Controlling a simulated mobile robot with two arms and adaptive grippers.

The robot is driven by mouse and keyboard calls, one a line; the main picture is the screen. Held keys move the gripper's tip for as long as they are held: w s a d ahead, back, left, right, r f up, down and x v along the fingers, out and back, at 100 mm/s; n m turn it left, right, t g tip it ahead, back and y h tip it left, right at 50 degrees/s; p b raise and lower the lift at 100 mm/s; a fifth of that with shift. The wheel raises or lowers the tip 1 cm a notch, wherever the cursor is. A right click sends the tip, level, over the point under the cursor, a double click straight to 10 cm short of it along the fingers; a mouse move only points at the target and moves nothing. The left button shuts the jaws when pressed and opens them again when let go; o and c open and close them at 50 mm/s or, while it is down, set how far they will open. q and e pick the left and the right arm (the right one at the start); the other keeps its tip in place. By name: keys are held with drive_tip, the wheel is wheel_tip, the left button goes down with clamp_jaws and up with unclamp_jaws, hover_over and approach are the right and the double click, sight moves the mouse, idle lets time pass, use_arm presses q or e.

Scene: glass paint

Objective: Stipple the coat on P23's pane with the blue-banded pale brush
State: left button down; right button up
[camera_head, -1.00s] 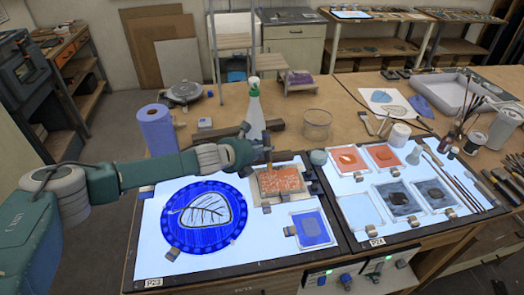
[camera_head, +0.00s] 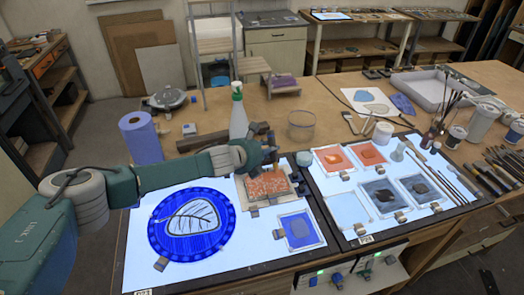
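The P23 light panel (camera_head: 135,262) glows on the left of the bench, its label cut by the bottom edge. On it are a round blue pane with a leaf drawing (camera_head: 190,222), an orange speckled pane (camera_head: 262,190) at the top right and a small blue pane (camera_head: 300,232). My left gripper (camera_head: 270,156) is above the orange pane's far edge and looks shut on a slim brush (camera_head: 277,169), whose light brown end points down at the pane. The brush's band is not visible, and I cannot tell whether its tip touches. My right gripper is not in view.
The P24 panel (camera_head: 335,187) on the right holds several panes, with brushes (camera_head: 446,178) along its right side. A spray bottle (camera_head: 238,115) and blue roll (camera_head: 142,138) stand behind my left arm. A clear jar (camera_head: 301,125) stands behind the panels.

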sight(272, 139)
use_arm(q)
drive_tip(key=shift+f, duration=0.1)
drive_tip(key=shift+f+b, duration=0.4)
drive_tip(key=shift+f, duration=0.3)
drive_tip(key=shift+f, duration=0.3)
idle(1.3)
drive_tip(key=shift+r+p, duration=0.5)
drive_tip(key=shift+r, duration=0.6)
drive_tip(key=shift+r, duration=0.1)
drive_tip(key=shift+w+r, duration=0.1)
drive_tip(key=shift+r, duration=1.85)
